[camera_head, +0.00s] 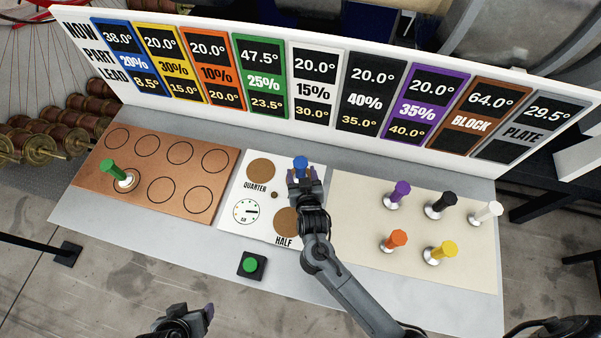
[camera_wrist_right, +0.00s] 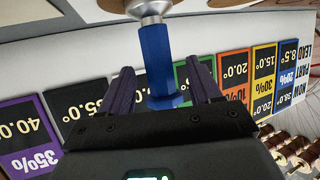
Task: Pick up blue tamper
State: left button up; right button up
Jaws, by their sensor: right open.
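The blue tamper (camera_head: 301,163) stands at the upper right of the white panel in the head view; its base is hidden behind my right gripper. My right gripper (camera_head: 305,177) is at the tamper, with its fingers apart. In the right wrist view, the blue handle (camera_wrist_right: 156,62) and its metal collar show upside down. The handle's end lies between the two dark purple fingers of the right gripper (camera_wrist_right: 160,88), with gaps seen on both sides. My left gripper (camera_head: 200,315) is low at the bottom edge, away from the table; its opening is unclear.
A green tamper (camera_head: 113,172) stands on the copper board (camera_head: 150,165) at left. Purple (camera_head: 399,192), black (camera_head: 440,204), white (camera_head: 486,212), orange (camera_head: 395,240) and yellow (camera_head: 440,252) tampers stand on the cream mat at right. A sign board (camera_head: 215,120) rises behind. A green button (camera_head: 250,265) is in front.

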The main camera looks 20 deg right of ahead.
jog(key=shift+x, duration=2.5)
jog(key=shift+f, duration=0.1)
jog(key=shift+c, duration=0.3)
jog(key=c, duration=1.1)
